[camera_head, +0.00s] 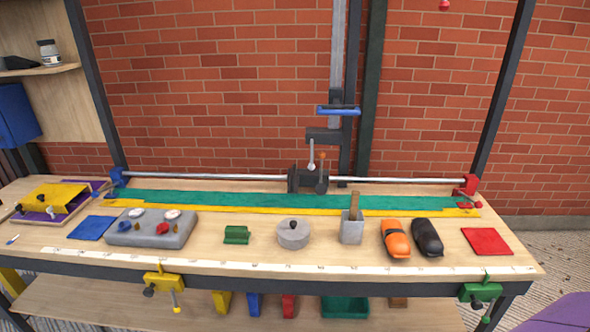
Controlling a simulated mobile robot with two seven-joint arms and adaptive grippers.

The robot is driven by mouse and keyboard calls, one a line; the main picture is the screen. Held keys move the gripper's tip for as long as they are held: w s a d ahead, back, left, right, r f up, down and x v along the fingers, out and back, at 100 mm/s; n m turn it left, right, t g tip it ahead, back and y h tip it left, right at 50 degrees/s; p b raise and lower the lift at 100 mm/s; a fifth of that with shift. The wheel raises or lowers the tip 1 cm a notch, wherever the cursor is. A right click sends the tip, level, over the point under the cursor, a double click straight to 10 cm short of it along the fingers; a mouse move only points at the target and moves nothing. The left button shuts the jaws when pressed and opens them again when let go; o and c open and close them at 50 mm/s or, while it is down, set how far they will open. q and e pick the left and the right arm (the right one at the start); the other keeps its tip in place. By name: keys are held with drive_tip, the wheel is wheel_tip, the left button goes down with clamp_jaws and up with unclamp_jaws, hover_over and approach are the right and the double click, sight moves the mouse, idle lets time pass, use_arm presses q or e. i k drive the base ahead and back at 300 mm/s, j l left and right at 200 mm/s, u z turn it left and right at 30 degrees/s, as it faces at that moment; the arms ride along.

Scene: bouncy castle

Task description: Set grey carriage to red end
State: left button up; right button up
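A dark grey carriage (296,181) sits on a long horizontal metal rail (220,177) at the back of the workbench, a little right of the rail's middle. A small knob on a stem stands on top of it. The red end block (467,186) holds the rail's right end, and a blue end block (117,178) holds its left end. The carriage is apart from both ends. Neither of my grippers shows in the head view.
Green and yellow strips (160,197) lie in front of the rail. A vertical post (337,55) with a blue handle (338,110) rises behind the carriage.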

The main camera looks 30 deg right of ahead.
sight(308, 181)
drive_tip(key=i+j+z, duration=0.55)
drive_tip(key=i+j, duration=0.4)
